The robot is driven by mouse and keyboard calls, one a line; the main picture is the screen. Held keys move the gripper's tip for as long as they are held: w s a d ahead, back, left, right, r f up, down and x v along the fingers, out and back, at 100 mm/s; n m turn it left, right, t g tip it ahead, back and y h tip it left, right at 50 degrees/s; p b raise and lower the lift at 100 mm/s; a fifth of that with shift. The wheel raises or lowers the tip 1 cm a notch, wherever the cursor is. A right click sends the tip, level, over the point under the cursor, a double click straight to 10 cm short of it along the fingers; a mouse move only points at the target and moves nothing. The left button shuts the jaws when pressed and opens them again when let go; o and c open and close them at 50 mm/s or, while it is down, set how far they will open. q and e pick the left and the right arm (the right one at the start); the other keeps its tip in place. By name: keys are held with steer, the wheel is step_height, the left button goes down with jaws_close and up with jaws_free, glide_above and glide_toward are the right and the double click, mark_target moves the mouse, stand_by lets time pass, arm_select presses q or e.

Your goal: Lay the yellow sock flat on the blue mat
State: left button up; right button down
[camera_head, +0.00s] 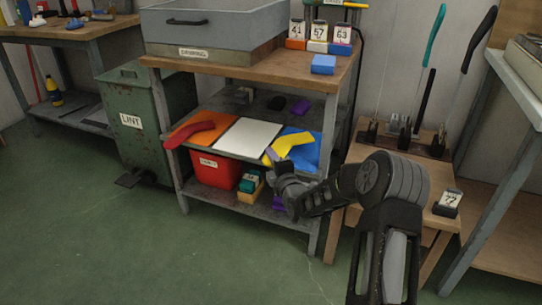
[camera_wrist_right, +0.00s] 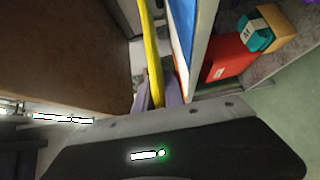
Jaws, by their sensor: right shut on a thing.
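The yellow sock (camera_head: 289,144) is over the blue mat (camera_head: 311,153) at the right end of the middle shelf. It looks bent, with its near end at the front edge. My right gripper (camera_head: 274,160) reaches in from the right at that edge. In the right wrist view the yellow sock (camera_wrist_right: 151,50) runs as a narrow strip down between the purple-grey fingers of my right gripper (camera_wrist_right: 158,94), which are shut on it. The blue mat (camera_wrist_right: 182,28) shows beside it there. I cannot tell how much of the sock touches the mat. My left gripper is out of view.
A white mat (camera_head: 242,137) lies left of the blue one, then an orange mat (camera_head: 183,132) with a red sock (camera_head: 190,132). A red bin (camera_head: 215,170) stands below. A small wooden table (camera_head: 425,177) with upright tools is close on the right. A green lint bin (camera_head: 140,118) stands left.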

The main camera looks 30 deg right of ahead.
steer(key=shift+f+b, duration=0.6)
steer(key=shift+f, duration=1.1)
steer(key=c, duration=1.3)
jaws_free()
steer(key=shift+c, duration=0.2)
steer(key=shift+o, duration=0.3)
steer(key=shift+o, duration=1.4)
steer(key=shift+f, duration=0.2)
steer(key=shift+f+b, duration=0.4)
steer(key=shift+b, duration=0.35)
steer(key=shift+s, duration=0.15)
